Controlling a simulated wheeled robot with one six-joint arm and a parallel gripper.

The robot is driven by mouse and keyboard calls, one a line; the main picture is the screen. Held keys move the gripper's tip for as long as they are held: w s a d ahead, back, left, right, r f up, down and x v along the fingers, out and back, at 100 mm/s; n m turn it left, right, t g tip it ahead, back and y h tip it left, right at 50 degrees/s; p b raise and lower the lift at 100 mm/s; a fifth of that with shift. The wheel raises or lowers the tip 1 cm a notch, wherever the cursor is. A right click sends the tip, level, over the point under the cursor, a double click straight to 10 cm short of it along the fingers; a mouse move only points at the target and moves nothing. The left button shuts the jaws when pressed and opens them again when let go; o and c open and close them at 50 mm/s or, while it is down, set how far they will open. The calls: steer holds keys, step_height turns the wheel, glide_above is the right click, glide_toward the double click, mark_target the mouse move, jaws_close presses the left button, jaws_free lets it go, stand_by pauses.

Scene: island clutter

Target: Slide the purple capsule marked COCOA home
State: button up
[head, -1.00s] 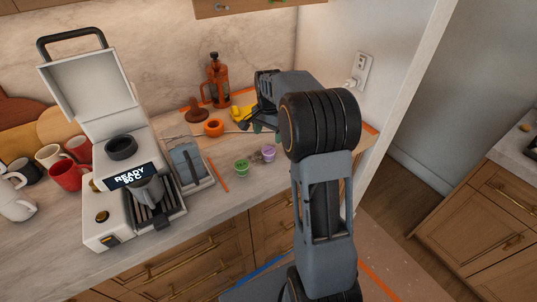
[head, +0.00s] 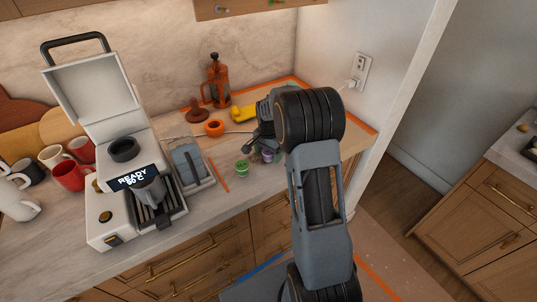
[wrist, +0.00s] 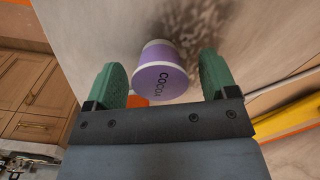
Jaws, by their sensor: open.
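The purple capsule marked COCOA (wrist: 160,65) stands on the counter and shows between my two green fingertips in the wrist view. In the head view the purple capsule (head: 267,156) is partly hidden by my gripper. My gripper (wrist: 167,78) is open, with a finger on each side of the capsule; I see a gap on both sides. The coffee machine (head: 100,206) stands at the left with its lid raised and a display reading READY. A dark round opening (head: 123,147) is on its top.
Several mugs stand left of the machine.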

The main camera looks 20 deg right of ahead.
steer(key=shift+c, duration=0.4)
steer(key=c, duration=0.9)
steer(key=shift+r, duration=0.1)
